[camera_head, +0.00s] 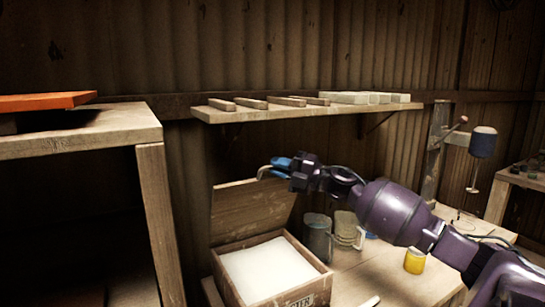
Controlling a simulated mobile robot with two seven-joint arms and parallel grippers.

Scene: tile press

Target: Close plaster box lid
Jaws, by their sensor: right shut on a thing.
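The plaster box (323,277) is a wooden crate on the workbench, filled with white plaster (268,268). Its wooden lid (250,211) stands raised at the back of the box, tilted up against the wall side. My right gripper (266,171) reaches in from the right and is at the upper right edge of the lid, shut on it. The blue and grey fingers partly hide that corner. My left gripper is not in view.
A metal mug (318,238) and a pale jar (346,230) stand right of the box, close under my right arm. A yellow can (414,261) is farther right. A wall shelf (300,111) with several bars runs above the lid. A wooden table (75,138) is at the left.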

